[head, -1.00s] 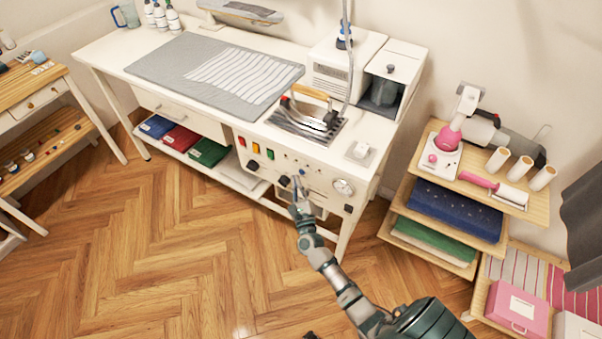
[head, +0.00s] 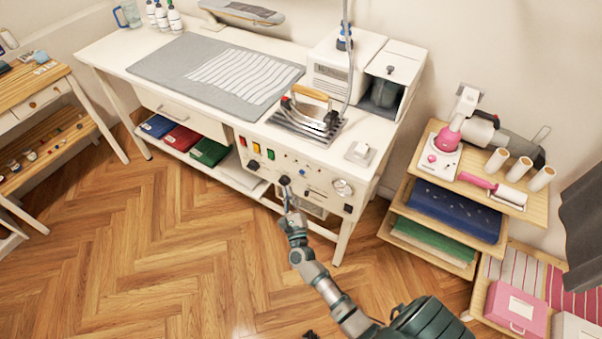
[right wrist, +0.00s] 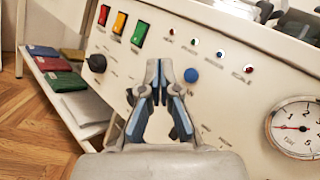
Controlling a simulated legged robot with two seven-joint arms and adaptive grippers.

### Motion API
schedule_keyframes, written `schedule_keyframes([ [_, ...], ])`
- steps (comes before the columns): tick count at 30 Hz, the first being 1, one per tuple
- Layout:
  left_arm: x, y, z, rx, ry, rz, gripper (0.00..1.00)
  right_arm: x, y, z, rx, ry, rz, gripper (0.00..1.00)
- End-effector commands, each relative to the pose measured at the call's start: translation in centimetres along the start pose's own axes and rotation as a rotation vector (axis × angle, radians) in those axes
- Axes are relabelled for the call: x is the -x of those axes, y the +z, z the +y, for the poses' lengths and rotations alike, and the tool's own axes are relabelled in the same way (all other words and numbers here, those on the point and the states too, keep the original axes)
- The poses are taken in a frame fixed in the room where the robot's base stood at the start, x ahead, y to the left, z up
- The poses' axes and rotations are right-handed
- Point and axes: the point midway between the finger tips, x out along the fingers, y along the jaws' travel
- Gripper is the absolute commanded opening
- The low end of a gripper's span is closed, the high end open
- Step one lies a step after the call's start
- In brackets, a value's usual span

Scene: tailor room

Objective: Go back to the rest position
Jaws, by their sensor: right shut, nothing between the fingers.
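My right gripper (head: 288,192) is in front of the control panel of the white ironing station (head: 327,185). In the right wrist view my right gripper (right wrist: 159,68) has its fingertips together with nothing between them. A blue button (right wrist: 191,75) is just right of the fingertips, and a black knob (right wrist: 97,63) is farther left. I cannot tell whether the fingers touch the panel. My left gripper does not show.
The iron (head: 312,110) stands on its rest on the table. A pressure gauge (right wrist: 297,127) is right of my gripper. Folded cloths (head: 180,138) lie on the lower shelf. A wooden shelf unit (head: 405,195) stands at the right. Wooden floor (head: 150,250) is clear.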

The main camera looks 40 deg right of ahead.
Motion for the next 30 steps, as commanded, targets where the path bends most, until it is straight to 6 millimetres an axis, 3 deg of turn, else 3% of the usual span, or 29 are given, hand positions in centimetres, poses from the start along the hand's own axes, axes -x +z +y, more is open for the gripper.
schedule_keyframes([
  [11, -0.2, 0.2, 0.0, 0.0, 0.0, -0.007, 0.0, 0.2, 0.0, 0.4, 0.03, 0.022, 0.0, 0.0],
  [14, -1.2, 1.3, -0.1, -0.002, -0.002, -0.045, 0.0, 1.8, -0.2, 2.5, 0.208, 0.143, -0.004, 0.0],
  [16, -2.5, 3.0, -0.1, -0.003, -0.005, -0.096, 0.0, 4.2, -1.0, 5.2, 0.437, 0.302, -0.022, 0.0],
  [20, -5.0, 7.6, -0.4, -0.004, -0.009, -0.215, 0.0, 12.2, -4.5, 10.3, 0.961, 0.687, -0.133, 0.0],
  [21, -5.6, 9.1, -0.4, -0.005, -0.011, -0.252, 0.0, 15.2, -5.8, 11.3, 1.113, 0.808, -0.188, 0.0],
  [23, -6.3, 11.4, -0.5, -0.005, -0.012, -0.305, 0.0, 19.7, -8.0, 12.2, 1.32, 0.985, -0.283, 0.0],
  [26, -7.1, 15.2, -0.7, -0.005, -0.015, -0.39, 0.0, 27.6, -11.4, 12.2, 1.612, 1.274, -0.481, 0.0],
  [30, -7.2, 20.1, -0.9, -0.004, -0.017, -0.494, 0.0, 37.4, -15.2, 9.4, 1.891, 1.633, -0.814, 0.0],
])
